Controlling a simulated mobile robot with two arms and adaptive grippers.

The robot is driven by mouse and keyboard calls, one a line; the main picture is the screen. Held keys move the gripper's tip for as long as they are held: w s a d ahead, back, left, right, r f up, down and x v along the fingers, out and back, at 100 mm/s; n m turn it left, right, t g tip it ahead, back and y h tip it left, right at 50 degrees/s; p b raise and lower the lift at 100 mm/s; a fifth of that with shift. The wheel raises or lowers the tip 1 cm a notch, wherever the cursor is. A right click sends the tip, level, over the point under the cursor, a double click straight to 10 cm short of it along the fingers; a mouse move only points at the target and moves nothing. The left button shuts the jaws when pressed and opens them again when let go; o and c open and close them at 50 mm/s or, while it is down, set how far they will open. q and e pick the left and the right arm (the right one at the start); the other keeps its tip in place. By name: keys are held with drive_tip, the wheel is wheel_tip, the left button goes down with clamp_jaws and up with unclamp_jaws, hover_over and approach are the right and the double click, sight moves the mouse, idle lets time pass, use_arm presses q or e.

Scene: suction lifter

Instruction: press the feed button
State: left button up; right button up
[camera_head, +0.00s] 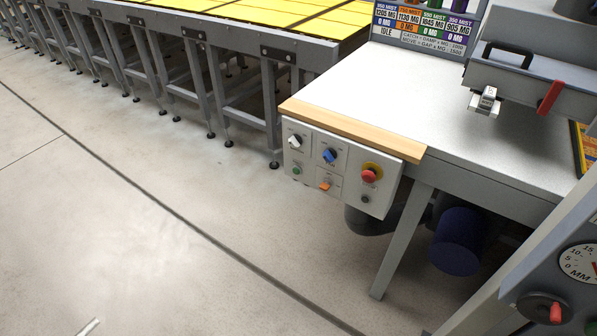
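A grey control panel (336,186) hangs on the front of the white worktable, under its wooden edge strip. It carries a white-and-dark knob (295,141), a blue knob (329,155), a red mushroom button (369,175) on a yellow ring, a small green button (296,170), an orange switch (324,186) and a dark round button (365,199). The labels are too small to read, so I cannot tell which one is the feed button. Neither of my grippers is recognisable in this view.
The white worktable (440,95) has a wooden front strip (350,128). A long yellow-topped conveyor (270,20) stands at the back. A machine with a red lever (550,97) is at right, and a dial (580,262) is at lower right. The floor (150,220) before the panel is open.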

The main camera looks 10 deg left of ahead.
idle(0.4)
use_arm(q)
clamp_jaws()
idle(1.4)
